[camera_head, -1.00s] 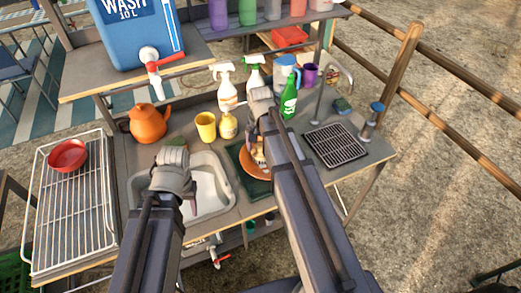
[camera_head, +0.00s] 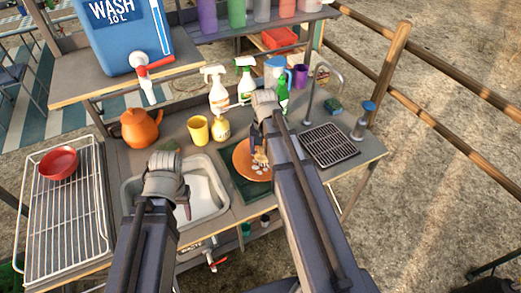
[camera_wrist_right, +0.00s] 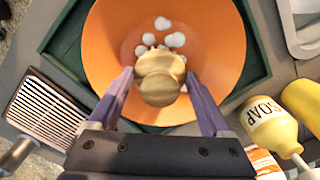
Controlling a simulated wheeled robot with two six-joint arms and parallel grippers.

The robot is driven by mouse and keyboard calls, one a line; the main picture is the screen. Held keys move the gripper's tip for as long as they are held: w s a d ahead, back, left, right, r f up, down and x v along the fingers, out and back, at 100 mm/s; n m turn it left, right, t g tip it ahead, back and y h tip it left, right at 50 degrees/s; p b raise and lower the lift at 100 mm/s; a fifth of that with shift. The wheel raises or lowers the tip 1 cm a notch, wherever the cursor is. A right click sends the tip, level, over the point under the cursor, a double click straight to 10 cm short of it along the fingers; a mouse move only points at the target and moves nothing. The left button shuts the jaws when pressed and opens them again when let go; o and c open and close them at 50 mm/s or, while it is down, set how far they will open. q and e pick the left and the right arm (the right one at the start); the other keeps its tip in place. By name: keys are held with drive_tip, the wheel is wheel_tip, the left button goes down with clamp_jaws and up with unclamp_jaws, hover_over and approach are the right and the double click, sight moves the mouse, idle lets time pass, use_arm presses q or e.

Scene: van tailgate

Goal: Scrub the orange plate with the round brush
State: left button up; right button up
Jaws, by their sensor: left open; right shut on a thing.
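The orange plate (camera_head: 243,158) lies on a dark green mat (camera_head: 233,179) right of the sink; it fills the upper right wrist view (camera_wrist_right: 105,45). White foam-like spots (camera_wrist_right: 174,40) lie on it. My right gripper (camera_wrist_right: 160,76) is shut on the round brush (camera_wrist_right: 160,90), a pale wooden knob, over the plate's inside. The brush's underside is hidden, so I cannot tell whether it touches the plate. In the head view my right forearm covers part of the plate. My left gripper (camera_head: 184,207) is open and empty over the sink.
The sink (camera_head: 207,190) is left of the mat. A yellow cup (camera_head: 198,130), spray bottles (camera_head: 217,92) and a soap bottle (camera_wrist_right: 268,122) stand behind. A drain grate (camera_head: 329,145) and faucet (camera_head: 312,95) are at right, a wire rack (camera_head: 62,220) with a red bowl (camera_head: 58,163) at left.

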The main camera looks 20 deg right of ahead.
drive_tip(key=shift+w+a+f, duration=0.1)
drive_tip(key=shift+w+a, duration=0.45)
drive_tip(key=shift+a, duration=0.2)
drive_tip(key=shift+w+a, duration=0.55)
drive_tip(key=shift+a, duration=0.15)
drive_tip(key=shift+w+r, duration=0.1)
drive_tip(key=shift+r, duration=0.25)
wheel_tip(320, 180, up, 5)
drive_tip(key=p, duration=0.5)
drive_tip(key=shift+r+p, duration=0.15)
drive_tip(key=shift+p, duration=0.25)
drive_tip(key=shift+r+p, duration=1.5)
